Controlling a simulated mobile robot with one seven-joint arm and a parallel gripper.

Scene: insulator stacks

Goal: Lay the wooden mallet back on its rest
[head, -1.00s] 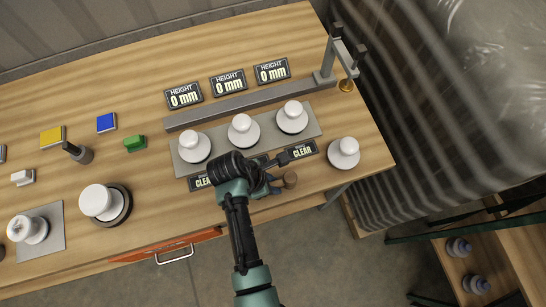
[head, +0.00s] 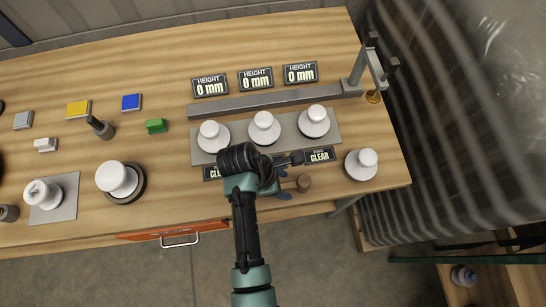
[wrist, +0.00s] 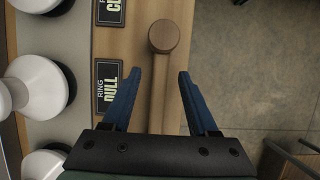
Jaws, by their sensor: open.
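The wooden mallet shows in the wrist view, with a round brown head (wrist: 163,37) and a straight handle (wrist: 160,95) running down between my fingers. In the head view its head (head: 304,183) is at the bench's front edge, right of my gripper (head: 283,190). My gripper (wrist: 157,95) is open, one blue finger on each side of the handle, with gaps on both sides. The lower handle is hidden behind the gripper body. I cannot make out a rest under the mallet, nor how high the fingers are above the bench.
White insulators stand on a grey plate (head: 200,143) behind my gripper, close to its left in the wrist view. Another insulator (head: 361,164) stands to the right. A "DULL" sign (wrist: 108,85) lies beside the left finger. A red drawer (head: 150,234) is below the front edge.

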